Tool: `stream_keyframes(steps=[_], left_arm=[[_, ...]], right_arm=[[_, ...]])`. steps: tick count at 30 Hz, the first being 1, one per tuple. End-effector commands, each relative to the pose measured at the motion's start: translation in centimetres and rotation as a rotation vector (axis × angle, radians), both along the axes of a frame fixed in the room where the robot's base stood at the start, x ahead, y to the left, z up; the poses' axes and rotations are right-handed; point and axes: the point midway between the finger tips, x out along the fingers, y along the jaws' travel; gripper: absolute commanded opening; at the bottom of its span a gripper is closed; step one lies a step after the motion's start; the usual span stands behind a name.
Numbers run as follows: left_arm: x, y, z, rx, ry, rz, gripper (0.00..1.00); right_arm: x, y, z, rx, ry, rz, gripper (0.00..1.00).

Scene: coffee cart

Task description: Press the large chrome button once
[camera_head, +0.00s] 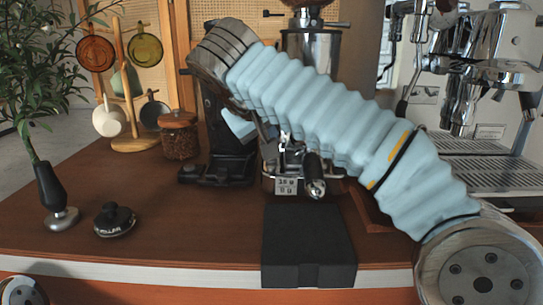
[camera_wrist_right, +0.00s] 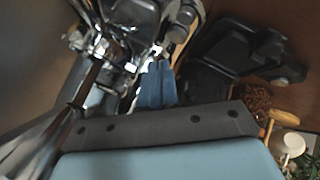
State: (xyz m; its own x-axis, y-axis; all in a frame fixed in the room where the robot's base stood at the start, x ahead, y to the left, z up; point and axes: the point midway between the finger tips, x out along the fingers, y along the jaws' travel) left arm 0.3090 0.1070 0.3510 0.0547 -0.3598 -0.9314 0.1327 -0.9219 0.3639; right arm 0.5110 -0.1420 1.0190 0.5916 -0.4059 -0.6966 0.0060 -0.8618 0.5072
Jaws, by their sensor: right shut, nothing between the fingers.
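The chrome grinder (camera_head: 309,48) stands at the back, partly hidden by my right arm. At its lower front is a dark-handled piece with a round shiny end (camera_head: 316,188), beside a small numbered display (camera_head: 287,186). I cannot tell which part is the large chrome button. My right gripper (camera_wrist_right: 157,75) shows blue fingers closed together and empty in the wrist view, pointing at the chrome and black parts (camera_wrist_right: 120,45) of the machine. Contact cannot be told. In the head view my right arm hides most of this gripper. My left gripper is out of view.
A black block (camera_head: 308,245) lies at the counter's front edge. A tamper (camera_head: 57,200) and a black-topped round tool (camera_head: 114,219) are at left. A cup rack (camera_head: 128,90) and bean jar (camera_head: 179,136) stand behind. The espresso machine (camera_head: 490,60) is at right. The left-centre counter is clear.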

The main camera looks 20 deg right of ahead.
Motion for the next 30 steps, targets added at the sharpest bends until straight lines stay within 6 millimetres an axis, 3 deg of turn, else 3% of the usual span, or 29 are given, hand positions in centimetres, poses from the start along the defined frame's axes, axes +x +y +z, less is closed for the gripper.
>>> stream_keyframes(steps=[3, 12, 30], left_arm=[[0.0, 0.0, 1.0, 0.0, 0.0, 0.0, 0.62], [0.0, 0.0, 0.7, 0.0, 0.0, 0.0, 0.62], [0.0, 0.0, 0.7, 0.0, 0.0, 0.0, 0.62]], right_arm=[[0.0, 0.1, 1.6, 0.0, 0.0, 0.0, 0.0], [0.0, 0.1, 3.7, 0.001, -0.001, 0.001, 0.0], [0.0, 0.0, 3.8, 0.0, 0.0, 0.0, 0.0]])
